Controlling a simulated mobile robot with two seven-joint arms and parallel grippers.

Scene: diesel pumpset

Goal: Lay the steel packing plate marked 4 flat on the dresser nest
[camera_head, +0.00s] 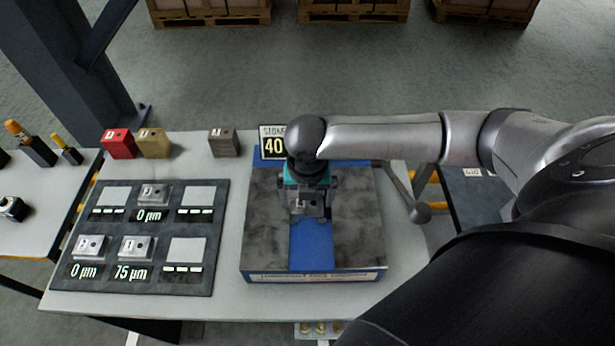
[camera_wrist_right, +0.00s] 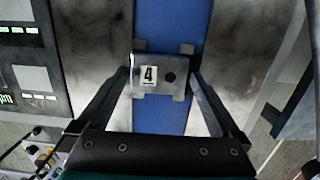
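The steel packing plate marked 4 (camera_wrist_right: 148,76) is a small grey block with a dark round hole. It sits between the fingers of my right gripper (camera_wrist_right: 160,76), which appear shut on its two sides. In the head view, my right gripper (camera_head: 308,204) points down over the dresser (camera_head: 263,215), a blue box with dark slabs either side of a blue strip. Small grey corner pieces, apparently the nest (camera_wrist_right: 187,48), show around the plate on the blue strip. I cannot tell whether the plate rests there or is slightly above. My left gripper is not in view.
A dark panel (camera_head: 120,220) at left holds several plates and empty light squares with readings. Behind stand a red block (camera_head: 118,143), a tan block (camera_head: 153,143), a grey block (camera_head: 223,142) and a sign reading 40 (camera_head: 272,146). A ball-ended lever (camera_head: 420,213) is right of the dresser.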

